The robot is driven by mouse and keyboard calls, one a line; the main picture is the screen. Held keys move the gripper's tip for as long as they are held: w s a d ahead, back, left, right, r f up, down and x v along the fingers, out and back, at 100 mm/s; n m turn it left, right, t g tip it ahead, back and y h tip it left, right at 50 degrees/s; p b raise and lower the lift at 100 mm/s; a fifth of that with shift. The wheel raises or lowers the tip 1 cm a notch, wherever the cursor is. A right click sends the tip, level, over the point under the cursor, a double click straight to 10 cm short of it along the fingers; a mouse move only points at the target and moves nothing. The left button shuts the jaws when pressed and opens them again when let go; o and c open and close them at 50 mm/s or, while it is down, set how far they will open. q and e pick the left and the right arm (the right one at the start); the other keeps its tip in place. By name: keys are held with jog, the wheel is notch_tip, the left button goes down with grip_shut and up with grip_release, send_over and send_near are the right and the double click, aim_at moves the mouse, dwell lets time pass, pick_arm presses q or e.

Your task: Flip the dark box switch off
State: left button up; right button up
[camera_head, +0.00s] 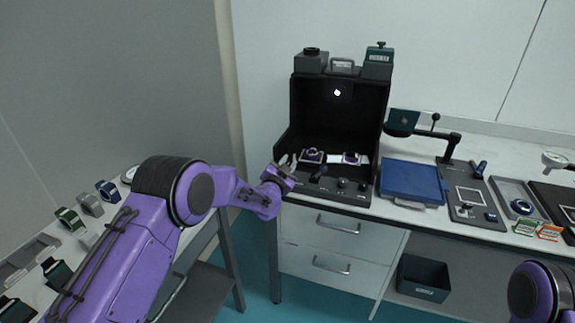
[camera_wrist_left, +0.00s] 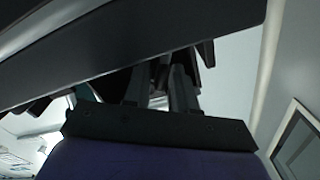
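The dark box (camera_head: 335,110) stands open at the front on the table, with a small bright spot on its inner back wall. Its sloping front panel (camera_head: 328,191) carries small dark controls, including a raised dark piece (camera_head: 318,175) and two round knobs (camera_head: 342,183). I cannot tell for sure which is the switch or how it is set. My left gripper (camera_head: 288,162) is at the box's front left corner, left of the controls. Its fingers are small and partly shadowed, so their gap is unclear. The left wrist view shows the fingers (camera_wrist_left: 160,88) beneath a large dark surface. My right gripper is out of view.
Two watch-like pieces (camera_head: 312,156) lie inside the box. Instruments (camera_head: 378,62) stand on its top. A blue tray (camera_head: 412,180) and a stand with an arm (camera_head: 452,150) are to its right. A side table with watches (camera_head: 70,218) is at left.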

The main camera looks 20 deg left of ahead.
pick_arm(q)
grip_shut()
jog(key=n, duration=0.2)
jog(key=a+n+b, duration=0.1)
jog(key=n, duration=0.1)
jog(key=a+n+b, duration=0.1)
jog(key=n, duration=0.1)
jog(key=shift+r, duration=0.15)
jog(key=n, duration=0.2)
jog(key=a+n+b, duration=0.1)
jog(key=n, duration=0.1)
jog(key=a+n+b, duration=0.1)
jog(key=n, duration=0.1)
jog(key=shift+f, duration=0.2)
dwell(0.4)
jog(key=shift+o, duration=1.8)
grip_release()
